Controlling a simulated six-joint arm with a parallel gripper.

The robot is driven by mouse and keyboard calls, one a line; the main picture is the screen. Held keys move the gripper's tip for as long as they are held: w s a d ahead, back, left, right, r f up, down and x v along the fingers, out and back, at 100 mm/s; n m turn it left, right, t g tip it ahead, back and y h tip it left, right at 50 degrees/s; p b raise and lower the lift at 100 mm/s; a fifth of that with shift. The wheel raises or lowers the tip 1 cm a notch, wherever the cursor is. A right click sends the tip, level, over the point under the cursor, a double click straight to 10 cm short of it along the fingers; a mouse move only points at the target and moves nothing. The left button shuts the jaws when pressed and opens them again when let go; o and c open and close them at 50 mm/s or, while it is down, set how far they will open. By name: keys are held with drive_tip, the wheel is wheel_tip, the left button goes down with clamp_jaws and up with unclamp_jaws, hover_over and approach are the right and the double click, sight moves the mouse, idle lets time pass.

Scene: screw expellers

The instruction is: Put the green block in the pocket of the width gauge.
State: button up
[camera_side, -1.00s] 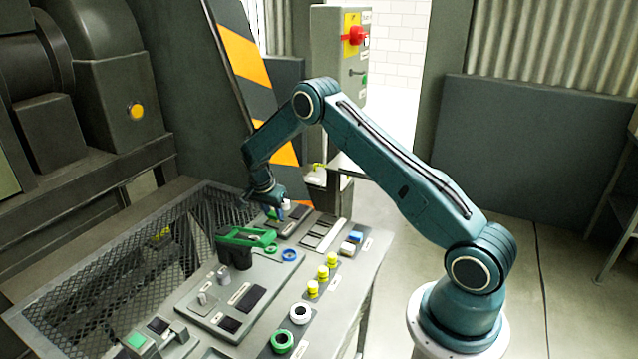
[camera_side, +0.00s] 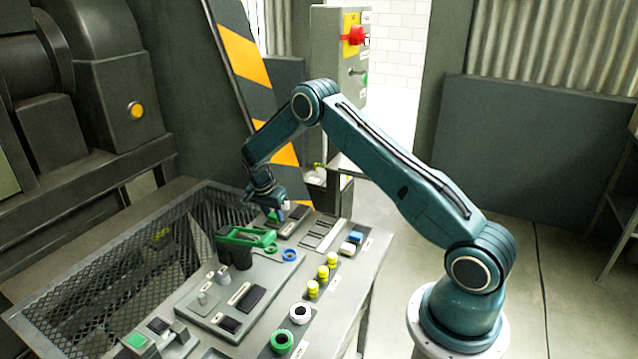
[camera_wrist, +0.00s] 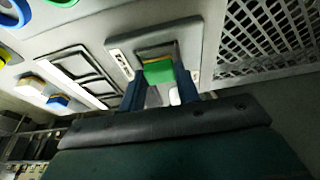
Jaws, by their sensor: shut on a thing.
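My gripper (camera_side: 277,214) is low over the far part of the bench in the side view. Its blue fingers (camera_wrist: 160,88) are shut on the green block (camera_wrist: 158,71) in the wrist view. Only a small green patch of the block (camera_side: 271,214) shows in the side view. The width gauge, a grey plate with a dark rectangular pocket, lies right by the block (camera_wrist: 122,46); in the side view it is partly hidden by my gripper (camera_side: 290,231). The block overlaps the pocket in the wrist view. I cannot tell whether it is inside or above it.
A three-slot tray (camera_side: 322,233) lies right of the gauge, with blue (camera_side: 355,237) and white blocks beyond. Yellow pegs (camera_side: 323,272) stand nearer. A mesh basket (camera_side: 150,235) lies left.

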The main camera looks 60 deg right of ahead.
drive_tip(key=shift+f, duration=0.45)
idle(1.6)
drive_tip(key=o, duration=1)
drive_tip(key=shift+c, duration=0.2)
drive_tip(key=shift+c, duration=1)
drive_tip(key=shift+o, duration=1)
drive_tip(key=shift+r, duration=4.5)
drive_tip(key=shift+r, duration=0.1)
